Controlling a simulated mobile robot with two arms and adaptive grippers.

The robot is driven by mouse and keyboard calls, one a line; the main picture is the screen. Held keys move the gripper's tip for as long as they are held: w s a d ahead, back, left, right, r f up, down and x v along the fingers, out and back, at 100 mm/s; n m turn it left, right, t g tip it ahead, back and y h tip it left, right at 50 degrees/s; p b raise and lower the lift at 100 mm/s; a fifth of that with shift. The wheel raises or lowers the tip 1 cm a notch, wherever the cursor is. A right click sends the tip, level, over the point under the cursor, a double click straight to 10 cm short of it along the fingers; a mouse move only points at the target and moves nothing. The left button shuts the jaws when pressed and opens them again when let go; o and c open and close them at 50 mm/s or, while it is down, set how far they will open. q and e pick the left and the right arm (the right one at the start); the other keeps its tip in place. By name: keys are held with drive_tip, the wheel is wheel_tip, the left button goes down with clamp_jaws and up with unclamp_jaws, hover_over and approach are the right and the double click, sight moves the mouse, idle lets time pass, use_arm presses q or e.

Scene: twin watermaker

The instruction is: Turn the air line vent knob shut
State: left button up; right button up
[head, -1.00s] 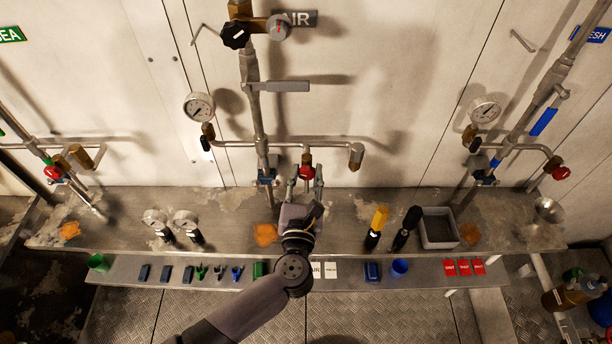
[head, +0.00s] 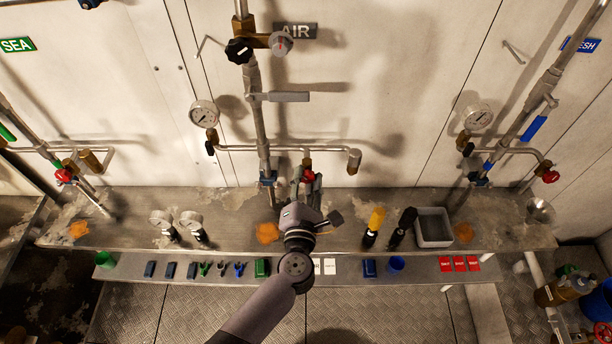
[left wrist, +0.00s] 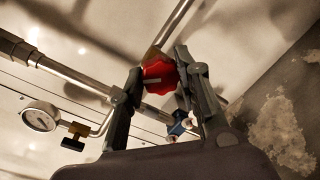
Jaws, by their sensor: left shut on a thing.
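The red air line vent knob (head: 309,175) sits on the short brass valve at the middle of the air line pipework, below the AIR sign. My left gripper (head: 305,184) is at the knob and partly covers it in the head view. In the left wrist view the red knob (left wrist: 158,77) lies between the two fingers of my left gripper (left wrist: 160,70), one finger on each side. The gripper is shut on it. A pale line shows across the knob's face. My right gripper is not in view.
A gauge (head: 204,114) and a grey lever handle (head: 288,96) stand on the air pipework. Below is a metal shelf (head: 350,225) with two loose gauges, yellow and black-handled tools and a grey tray (head: 434,243). Similar red knobs sit on the SEA and FRESH lines.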

use_arm(q)
drive_tip(key=m, duration=0.5)
drive_tip(key=shift+y, duration=0.3)
drive_tip(key=shift+m, duration=0.4)
drive_tip(key=o, duration=1.1)
drive_tip(key=shift+o, duration=0.2)
drive_tip(key=shift+s, duration=0.1)
drive_tip(key=s+r, duration=0.1)
drive_tip(key=s, duration=1)
drive_tip(key=shift+s+a, duration=0.15)
drive_tip(key=shift+s, duration=0.25)
